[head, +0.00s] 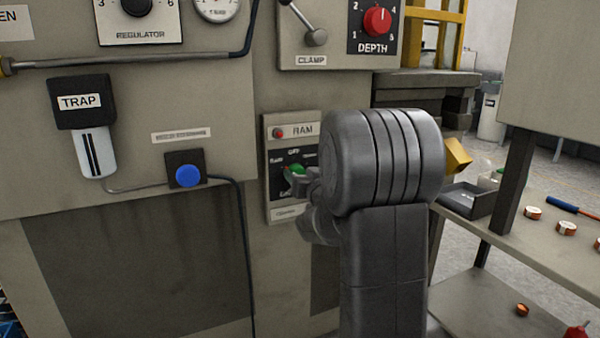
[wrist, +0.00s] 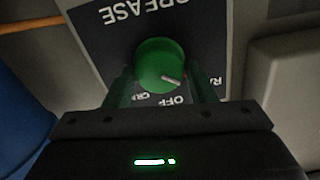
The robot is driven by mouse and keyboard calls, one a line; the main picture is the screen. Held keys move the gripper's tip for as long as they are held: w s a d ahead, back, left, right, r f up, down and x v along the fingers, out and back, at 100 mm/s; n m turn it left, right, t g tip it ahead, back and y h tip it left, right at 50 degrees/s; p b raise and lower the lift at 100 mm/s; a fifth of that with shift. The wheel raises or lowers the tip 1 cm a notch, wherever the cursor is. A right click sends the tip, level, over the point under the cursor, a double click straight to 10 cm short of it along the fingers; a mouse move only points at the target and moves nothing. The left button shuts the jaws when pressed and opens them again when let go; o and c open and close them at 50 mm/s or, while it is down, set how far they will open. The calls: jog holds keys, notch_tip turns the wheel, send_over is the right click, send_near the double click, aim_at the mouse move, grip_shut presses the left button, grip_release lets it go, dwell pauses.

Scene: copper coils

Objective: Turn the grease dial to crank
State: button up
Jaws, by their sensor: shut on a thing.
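The green grease dial (wrist: 160,62) sits on a dark plate (wrist: 112,40) marked GREASE, upside down in the wrist view. Below it there are the labels OFF in the middle, RAM at the right and one starting CR at the left, cut off. The dial's white pointer line slants to the lower right, on the side of OFF and RAM. My gripper (wrist: 162,82) is shut on the dial, one finger at each side. In the head view the dial (head: 294,169) shows only partly, with my gripper (head: 302,176) and arm covering its right side.
A red button (head: 278,132) sits above the dial on the panel marked RAM. A blue button (head: 187,175) and a hose are to the left. The clamp lever (head: 316,36) and red depth knob (head: 377,20) are above. A shelf (head: 470,211) stands at the right.

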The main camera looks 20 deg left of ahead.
jog(key=m+p, duration=0.4)
jog(key=m, duration=0.1)
jog(key=shift+w+r, duration=0.1)
jog(key=shift+w, duration=0.05)
jog(key=m+p, duration=0.2)
jog(key=m, duration=0.3)
jog(key=m+p, duration=0.2)
jog(key=m, duration=0.4)
jog(key=f+m+p, duration=0.1)
jog(key=m+p, duration=0.1)
jog(key=m, duration=0.3)
jog(key=shift+d+m, duration=0.1)
jog(key=shift+m, duration=0.6)
jog(key=o, duration=0.9)
jog(key=shift+f, duration=0.1)
jog(key=shift+o, duration=0.2)
